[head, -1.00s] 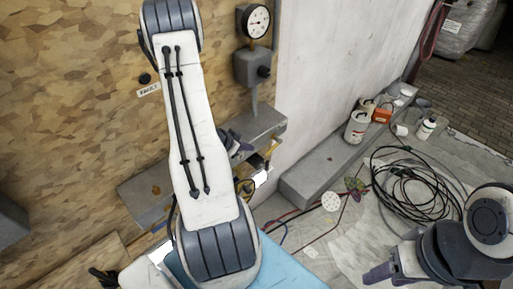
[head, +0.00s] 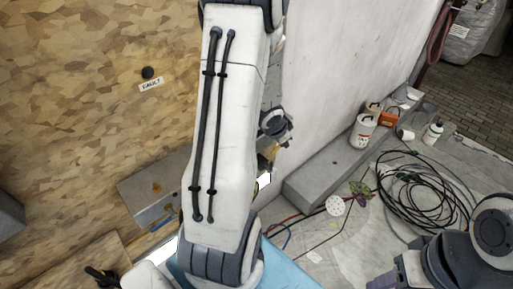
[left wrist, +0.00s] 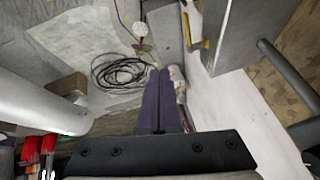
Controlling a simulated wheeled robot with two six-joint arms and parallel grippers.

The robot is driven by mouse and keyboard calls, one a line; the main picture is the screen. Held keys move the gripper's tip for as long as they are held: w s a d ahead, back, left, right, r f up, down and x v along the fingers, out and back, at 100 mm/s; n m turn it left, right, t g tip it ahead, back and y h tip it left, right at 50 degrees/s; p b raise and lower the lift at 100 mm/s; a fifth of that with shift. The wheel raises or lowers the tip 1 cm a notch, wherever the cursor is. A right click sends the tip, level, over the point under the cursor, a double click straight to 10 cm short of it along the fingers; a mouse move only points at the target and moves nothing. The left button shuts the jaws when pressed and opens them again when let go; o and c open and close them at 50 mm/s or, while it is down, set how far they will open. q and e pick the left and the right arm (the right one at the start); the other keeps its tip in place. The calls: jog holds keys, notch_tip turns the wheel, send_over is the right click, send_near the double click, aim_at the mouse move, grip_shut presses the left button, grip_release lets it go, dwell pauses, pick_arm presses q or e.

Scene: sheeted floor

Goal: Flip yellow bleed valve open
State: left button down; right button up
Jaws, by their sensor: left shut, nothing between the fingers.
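A small yellow part, which looks like the bleed valve's handle (left wrist: 205,44), sits at the edge of the grey block at the upper right in the left wrist view. In the head view my left arm covers most of that area, so whether the valve is open or shut is not clear. My left gripper (left wrist: 159,76) is shut and empty, its dark fingers pointing up the wrist view, below and left of the yellow part and apart from it in the picture. My right gripper (head: 386,281) is partly in view at the lower right of the head view; its jaw opening is unclear.
A grey ledge (head: 312,190) runs along the white wall, with a white canister (head: 362,131) on it. A coil of black cable (head: 425,190) lies on the sheeted floor. A "FAULT" label (head: 151,84) is on the wooden panel. My left arm hides the gauge area.

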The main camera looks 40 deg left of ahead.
pick_arm(q)
jog(key=s+d+r+m+g+b, duration=0.1)
jog(key=s+d+r+b, duration=0.15)
jog(key=d, duration=0.75)
jog(key=s+d+r+m+g+b, duration=0.15)
jog(key=s+d, duration=0.25)
jog(key=d, duration=0.6)
jog(key=s+d+r+g+h, duration=0.1)
jog(key=s+d, duration=0.3)
jog(key=s, duration=0.4)
jog(key=s+d+r+m+g, duration=0.1)
jog(key=s+d+g, duration=0.1)
jog(key=s+d, duration=0.3)
jog(key=s+b, duration=0.1)
jog(key=s, duration=0.2)
jog(key=shift+s+d+h, duration=0.2)
jog(key=shift+h, duration=0.2)
pick_arm(e)
notch_tip(320, 180, down, 6)
jog(key=shift+r, duration=0.15)
pick_arm(q)
jog(key=shift+r+m+g, duration=0.1)
jog(key=shift+m+g, duration=0.15)
